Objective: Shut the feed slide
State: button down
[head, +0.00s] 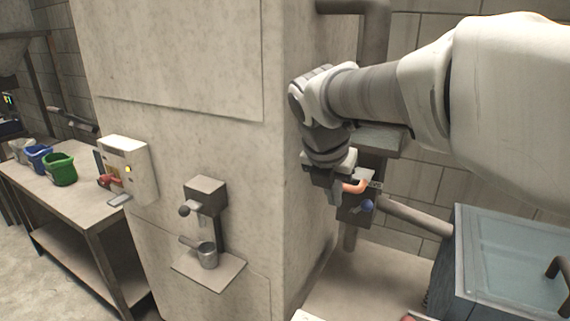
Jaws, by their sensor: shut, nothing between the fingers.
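My gripper (334,196) is at the end of my arm, right of the pale column, and points down. Its fingers are shut with nothing between them. It is in front of a dark housing (352,216) on the pipework. An orange handle (355,187) shows just right of the fingers, with a small grey perforated plate (376,184) beside it. These look like parts of the feed slide, but I cannot tell how far it is open. Whether the fingers touch the handle is unclear. My gripper hides part of the housing.
A sloping pipe (415,216) runs right towards a blue box with a clear lid (515,255). The concrete column (190,60) stands close on the left. A bench (75,195) with coloured tubs is far left.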

jog(key=shift+w+d+r, duration=0.15)
jog(key=shift+w+d, duration=0.15)
jog(key=shift+w, duration=0.25)
jog(key=shift+w+d+r, duration=0.15)
jog(key=shift+w+d, duration=0.15)
jog(key=shift+w, duration=0.2)
jog(key=shift+w+d+p, duration=0.45)
jog(key=shift+w+p, duration=0.25)
jog(key=shift+w, duration=0.1)
jog(key=shift+w+d+p, duration=0.5)
jog(key=shift+w+p, duration=0.15)
jog(key=shift+w, duration=0.15)
jog(key=shift+w+d+p, duration=0.45)
jog(key=shift+w+p, duration=0.25)
jog(key=shift+w, duration=0.1)
